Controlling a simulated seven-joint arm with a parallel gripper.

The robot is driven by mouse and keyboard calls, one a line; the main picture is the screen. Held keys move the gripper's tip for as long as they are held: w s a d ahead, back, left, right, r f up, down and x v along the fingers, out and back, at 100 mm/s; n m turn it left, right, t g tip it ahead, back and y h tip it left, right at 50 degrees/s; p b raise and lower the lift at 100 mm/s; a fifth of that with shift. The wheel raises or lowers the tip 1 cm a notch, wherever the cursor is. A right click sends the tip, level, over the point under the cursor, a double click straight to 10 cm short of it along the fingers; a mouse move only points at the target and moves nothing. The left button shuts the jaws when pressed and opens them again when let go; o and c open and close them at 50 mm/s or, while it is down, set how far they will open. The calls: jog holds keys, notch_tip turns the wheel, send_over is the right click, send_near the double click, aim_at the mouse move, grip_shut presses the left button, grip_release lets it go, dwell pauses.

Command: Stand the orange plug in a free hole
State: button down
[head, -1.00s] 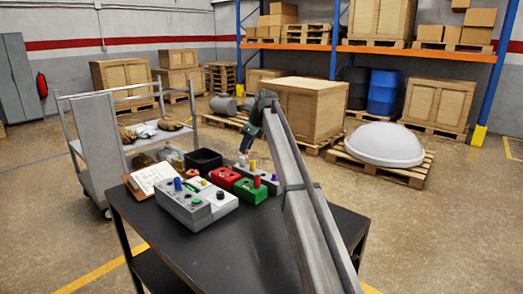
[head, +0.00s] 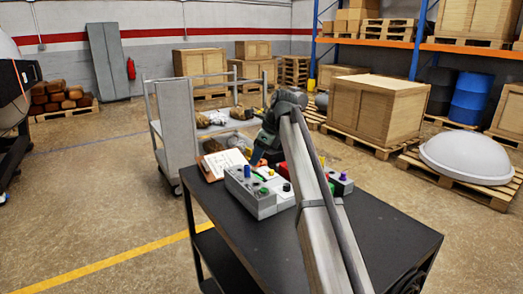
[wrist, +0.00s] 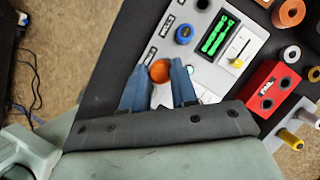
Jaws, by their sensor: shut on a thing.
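My gripper (wrist: 160,88) is shut on the orange plug (wrist: 160,71); its round top shows between the two blue fingers in the wrist view. The plug and fingers overlap the grey panel box (wrist: 213,75); whether they touch it I cannot tell. In the head view my gripper (head: 262,158) is behind the panel box (head: 258,200), and the plug is hard to make out. A red block (wrist: 268,90) with two dark, empty-looking holes lies to the right in the wrist view. A grey block (wrist: 280,137) holds a yellow plug (wrist: 291,139) and a purple plug (wrist: 308,117).
The panel box carries a blue knob (wrist: 183,34), a green display (wrist: 217,35) and a slider (wrist: 238,50). An orange ring (wrist: 289,12) lies beyond it. A clipboard (head: 222,163) lies left of the panel box. The near black tabletop (head: 245,240) is clear.

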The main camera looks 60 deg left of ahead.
aim_at(258, 165)
jog(key=shift+f, duration=2.3)
jog(key=shift+w+f, duration=0.1)
jog(key=shift+f, duration=1.25)
dwell(0.4)
jog(key=shift+c, duration=2)
grip_release()
jog(key=shift+r, duration=0.1)
jog(key=shift+r, duration=2.45)
